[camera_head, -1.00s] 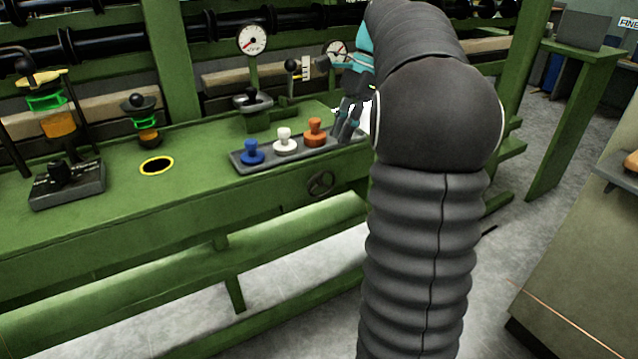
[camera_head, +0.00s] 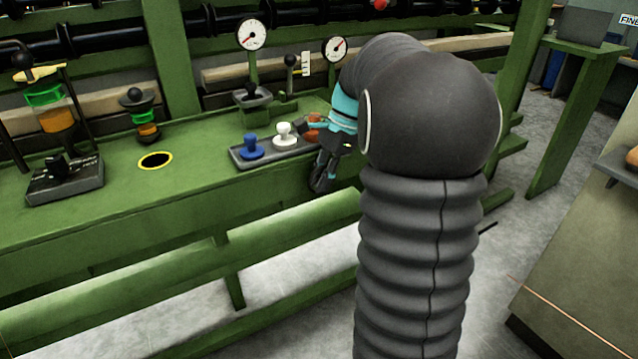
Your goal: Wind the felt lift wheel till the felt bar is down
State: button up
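A small dark handwheel (camera_head: 317,184), which I take for the felt lift wheel, sits on the front face of the green bench. It is mostly hidden behind my gripper (camera_head: 322,174). My gripper points down at the wheel from above, with its dark fingers over or against it. I cannot tell whether they touch or grip it, or how far apart they are. A long beige bar (camera_head: 228,77) runs level behind the bench's gauges and may be the felt bar; I cannot tell whether it is raised or lowered.
A tray (camera_head: 240,163) on the green bench (camera_head: 110,205) holds a blue knob (camera_head: 251,146), a white knob (camera_head: 284,132) and a partly covered orange knob (camera_head: 314,121). Two dial gauges (camera_head: 251,35) stand behind. A green rail (camera_head: 270,228) runs low in front.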

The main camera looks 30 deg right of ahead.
jog(key=shift+a+f, duration=0.15)
jog(key=shift+f, duration=0.2)
grip_shut()
